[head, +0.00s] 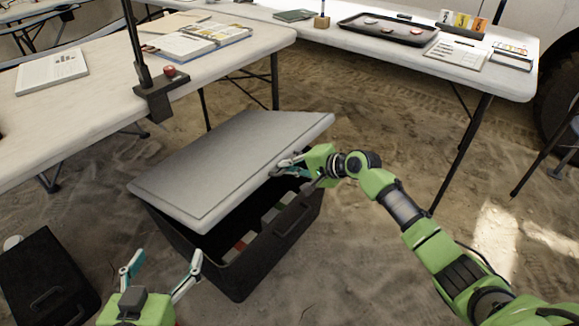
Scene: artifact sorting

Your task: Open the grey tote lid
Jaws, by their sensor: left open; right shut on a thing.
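The grey tote lid (220,165) is tilted up over the dark tote (268,262); its near right side is raised and a gap shows the inside. Several light and coloured items show inside the tote. My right gripper (282,168) is shut on the lid at its right edge; the exact finger contact is small and partly hidden. My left gripper (158,268) is open and empty at the bottom left, in front of the tote and apart from it.
A white table (60,125) with papers and an open binder (195,41) stands behind left. Another table (505,80) holds a black tray (388,30) and number cards. A black case (40,285) is on the ground at left. Sandy ground right of the tote is clear.

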